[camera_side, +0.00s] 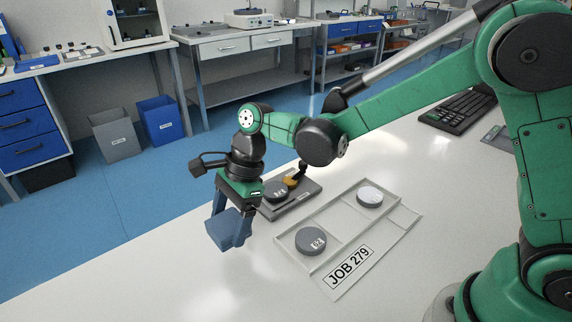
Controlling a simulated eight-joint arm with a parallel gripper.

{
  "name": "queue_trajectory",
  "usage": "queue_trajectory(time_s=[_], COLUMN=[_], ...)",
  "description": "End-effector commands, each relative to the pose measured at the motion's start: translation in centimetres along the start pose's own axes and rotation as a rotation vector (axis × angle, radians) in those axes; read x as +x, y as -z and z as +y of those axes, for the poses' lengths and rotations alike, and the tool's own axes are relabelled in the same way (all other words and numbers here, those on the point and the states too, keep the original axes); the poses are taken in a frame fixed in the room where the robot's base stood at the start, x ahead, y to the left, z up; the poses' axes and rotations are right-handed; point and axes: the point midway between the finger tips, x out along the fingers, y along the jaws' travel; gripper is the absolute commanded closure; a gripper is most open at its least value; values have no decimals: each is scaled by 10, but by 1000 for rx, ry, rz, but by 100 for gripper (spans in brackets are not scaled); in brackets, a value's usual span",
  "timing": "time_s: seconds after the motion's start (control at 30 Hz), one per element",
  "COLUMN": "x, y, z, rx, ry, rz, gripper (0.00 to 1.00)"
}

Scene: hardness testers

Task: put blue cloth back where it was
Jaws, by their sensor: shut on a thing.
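My gripper (232,212) is at the left of the work area, pointing down over the white table near its back edge. It is shut on a folded blue cloth (226,230), which hangs between the fingers. I cannot tell whether the cloth touches the table. No marked spot for the cloth shows in this view.
Right of my gripper lies a dark plate (297,200) with a grey disc (276,191) and a yellow-and-black tool (293,180). The front left table is clear.

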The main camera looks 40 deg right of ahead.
Motion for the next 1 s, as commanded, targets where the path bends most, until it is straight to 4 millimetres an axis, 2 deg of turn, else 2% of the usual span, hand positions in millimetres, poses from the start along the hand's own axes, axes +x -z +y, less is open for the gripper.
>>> queue_trajectory(time_s=[0.43, 0.83, 0.87, 0.93, 0.97, 1.0], x=[48, 53, 54, 53, 53, 53], y=[20, 22, 22, 22, 22, 22], z=[0, 0, 0, 0, 0, 0], rx=[0, 0, 0, 0, 0, 0], ry=[0, 0, 0, 0, 0, 0], rz=[0, 0, 0, 0, 0, 0], gripper=[70, 70, 25, 5, 0, 0])
